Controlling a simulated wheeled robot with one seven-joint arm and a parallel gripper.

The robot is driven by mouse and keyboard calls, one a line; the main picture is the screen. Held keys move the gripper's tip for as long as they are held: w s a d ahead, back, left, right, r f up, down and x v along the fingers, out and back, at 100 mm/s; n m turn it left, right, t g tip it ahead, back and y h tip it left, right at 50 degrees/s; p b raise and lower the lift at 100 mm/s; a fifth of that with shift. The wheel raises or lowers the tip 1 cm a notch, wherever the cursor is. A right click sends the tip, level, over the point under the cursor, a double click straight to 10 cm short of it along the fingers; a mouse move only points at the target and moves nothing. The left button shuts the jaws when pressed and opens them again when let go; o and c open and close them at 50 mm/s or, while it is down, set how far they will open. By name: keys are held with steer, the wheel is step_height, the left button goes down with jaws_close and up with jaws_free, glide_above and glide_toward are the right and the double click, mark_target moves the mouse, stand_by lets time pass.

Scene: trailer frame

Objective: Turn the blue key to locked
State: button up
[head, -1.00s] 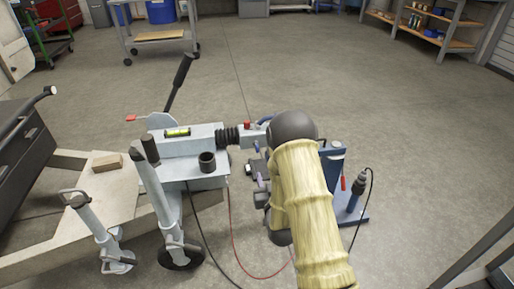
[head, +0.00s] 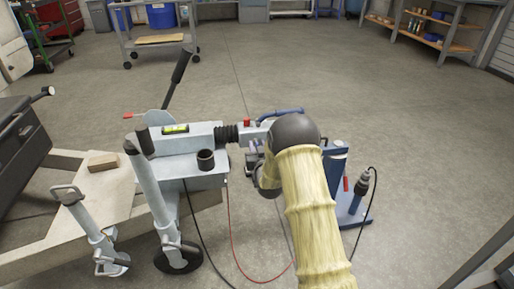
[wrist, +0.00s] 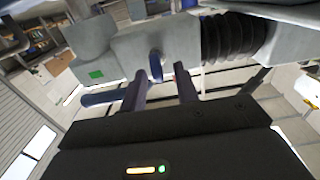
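The blue key (wrist: 156,66) shows in the wrist view as a narrow blue oval on the underside or face of the grey coupling housing (wrist: 120,60). My gripper (wrist: 160,72) is open, its two dark fingers apart, with the key in line with the gap between them. I cannot tell whether the fingertips reach around the key or stop short of it, and no contact shows. A green mark (wrist: 96,74) is on the housing left of the key. In the head view my arm hides the key and most of my gripper.
A blue handle (wrist: 105,97) lies close to the left finger. Black bellows (wrist: 232,36) are at right. In the head view, the trailer drawbar (head: 195,137), jockey wheel (head: 178,257) and a blue stand (head: 350,200) surround the arm; red and black cables run to the floor.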

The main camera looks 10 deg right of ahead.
steer(key=shift+w, duration=0.65)
jaws_close()
